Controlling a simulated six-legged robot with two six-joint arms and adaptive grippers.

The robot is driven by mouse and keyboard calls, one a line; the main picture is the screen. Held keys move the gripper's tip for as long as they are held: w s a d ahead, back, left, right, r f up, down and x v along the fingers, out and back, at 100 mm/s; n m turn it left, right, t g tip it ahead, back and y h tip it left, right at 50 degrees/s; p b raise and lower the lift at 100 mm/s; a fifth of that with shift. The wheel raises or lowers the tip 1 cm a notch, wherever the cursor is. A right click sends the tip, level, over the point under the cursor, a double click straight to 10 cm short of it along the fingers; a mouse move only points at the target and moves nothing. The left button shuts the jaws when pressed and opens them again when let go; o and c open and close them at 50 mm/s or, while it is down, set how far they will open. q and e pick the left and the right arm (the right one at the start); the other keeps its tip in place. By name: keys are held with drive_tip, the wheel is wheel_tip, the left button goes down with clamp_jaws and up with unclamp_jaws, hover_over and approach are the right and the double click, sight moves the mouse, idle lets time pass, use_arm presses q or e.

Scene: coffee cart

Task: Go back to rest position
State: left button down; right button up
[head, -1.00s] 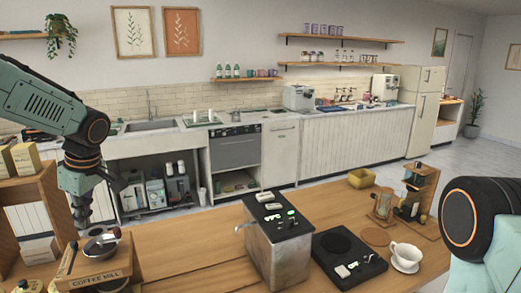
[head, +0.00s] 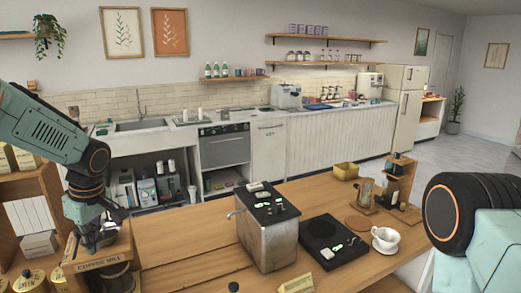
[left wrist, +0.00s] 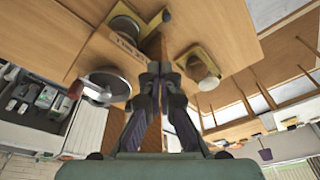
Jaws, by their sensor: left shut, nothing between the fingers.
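My left gripper (head: 97,247) hangs down at the left of the head view, right at the coffee mill (head: 103,262). Its fingers overlap the mill's metal top in the picture; I cannot tell whether they touch it. In the left wrist view the two fingers (left wrist: 158,70) meet at their tips with nothing between them, and the mill's wooden body (left wrist: 124,50) lies beyond. Of my right arm only a dark round joint and a pale green link show at the right of the head view; its gripper is out of frame.
A metal machine (head: 268,232) stands mid-counter, beside a black scale (head: 333,242) and a white cup (head: 385,240). A wooden stand (head: 398,183) and a yellow box (head: 346,170) sit behind. A wooden shelf (head: 62,185) stands close to my left arm. Bare counter lies between mill and machine.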

use_arm(q)
drive_tip(key=s+d+f+m+h, duration=0.1)
drive_tip(key=s+d+f+m, duration=0.1)
drive_tip(key=f, duration=0.4)
drive_tip(key=s+d+f+m+h, duration=0.1)
drive_tip(key=s+d+f+m, duration=0.2)
drive_tip(key=s+d+f, duration=0.2)
drive_tip(key=s+d+f+m+h, duration=0.1)
drive_tip(key=s+d+f+m, duration=0.1)
drive_tip(key=s+d+f, duration=0.2)
drive_tip(key=shift+s+d+f, duration=0.1)
drive_tip(key=shift+d+f, duration=0.35)
drive_tip(key=shift+f, duration=0.3)
drive_tip(key=shift+w+d+f, duration=0.1)
drive_tip(key=shift+d+f, duration=0.3)
drive_tip(key=shift+f, duration=0.4)
drive_tip(key=shift+s+d+f, duration=0.1)
drive_tip(key=shift+d+f, duration=0.35)
drive_tip(key=shift+f, duration=0.3)
drive_tip(key=s+d+f+m, duration=0.2)
drive_tip(key=s+f+m, duration=0.15)
drive_tip(key=s, duration=0.85)
drive_tip(key=s+d+f+m, duration=0.25)
drive_tip(key=s+m, duration=0.25)
drive_tip(key=s, duration=0.7)
wheel_tip(320, 180, down, 23)
drive_tip(key=w+a+b, duration=0.1)
drive_tip(key=b, duration=2.1)
drive_tip(key=shift+r, duration=0.15)
drive_tip(key=shift+n, duration=0.35)
